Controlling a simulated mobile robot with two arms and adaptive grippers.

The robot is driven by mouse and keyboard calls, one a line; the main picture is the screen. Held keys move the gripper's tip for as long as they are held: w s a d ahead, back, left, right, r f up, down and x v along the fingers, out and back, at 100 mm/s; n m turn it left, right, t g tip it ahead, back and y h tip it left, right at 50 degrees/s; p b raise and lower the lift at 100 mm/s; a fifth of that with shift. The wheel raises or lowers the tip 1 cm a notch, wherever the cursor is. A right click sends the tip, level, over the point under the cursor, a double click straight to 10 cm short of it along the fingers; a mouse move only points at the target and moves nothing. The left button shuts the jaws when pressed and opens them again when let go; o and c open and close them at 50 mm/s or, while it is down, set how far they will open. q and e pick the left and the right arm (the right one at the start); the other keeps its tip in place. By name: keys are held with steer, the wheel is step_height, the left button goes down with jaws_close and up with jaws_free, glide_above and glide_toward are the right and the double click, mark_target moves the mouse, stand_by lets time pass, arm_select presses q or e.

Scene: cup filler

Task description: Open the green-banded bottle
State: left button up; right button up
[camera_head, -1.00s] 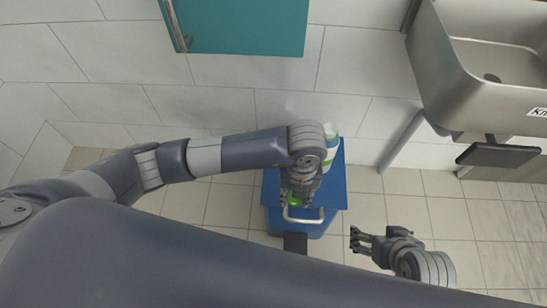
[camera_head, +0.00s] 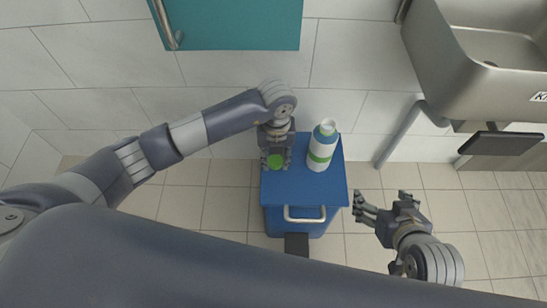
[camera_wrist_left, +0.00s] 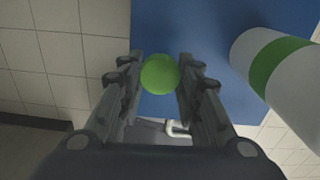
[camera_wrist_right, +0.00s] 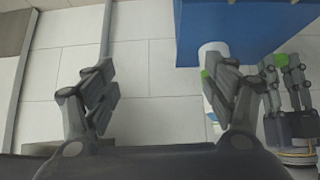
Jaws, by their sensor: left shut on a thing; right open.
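The bottle (camera_head: 322,145) is white with a green band and stands on the blue cabinet top, near the wall side. It also shows in the left wrist view (camera_wrist_left: 298,88), to the right of my left gripper. My left gripper (camera_head: 275,164) is shut on a round green cap (camera_wrist_left: 160,75) and holds it left of the bottle, apart from it.
The blue cabinet (camera_head: 290,190) has a pale handle (camera_head: 304,214) at its front. A steel sink (camera_head: 470,70) and a dark flat panel (camera_head: 502,143) are at the upper right. A teal panel (camera_head: 235,22) hangs on the wall. The cabinet's front top is bare.

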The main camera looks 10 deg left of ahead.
mark_target(274, 157)
arm_select(q)
steer(key=shift+w+a+f, duration=0.1)
steer(key=shift+w+a, duration=0.15)
steer(key=shift+w, duration=0.3)
steer(key=shift+w+a+f, duration=0.1)
steer(key=shift+w+a, duration=0.15)
steer(key=shift+w, duration=0.3)
step_height(274, 157, down, 3)
steer(key=shift+f+b, duration=0.1)
steer(key=shift+b, duration=0.65)
steer(key=shift+f, duration=0.1)
arm_select(e)
steer(key=w+a+r+t+y, duration=0.1)
steer(key=w+a+r+t, duration=0.1)
steer(key=w+r+t, duration=0.3)
step_height(274, 157, up, 2)
steer(key=shift+w+a+r, duration=0.1)
steer(key=shift+w+a, duration=0.2)
steer(key=shift+w, duration=0.3)
arm_select(q)
steer(key=shift+f, duration=0.1)
steer(key=o, duration=1.2)
steer(key=shift+c, duration=0.2)
arm_select(e)
steer(key=shift+w+a+r, duration=0.1)
steer(key=shift+r, duration=0.1)
steer(key=shift+f, duration=0.1)
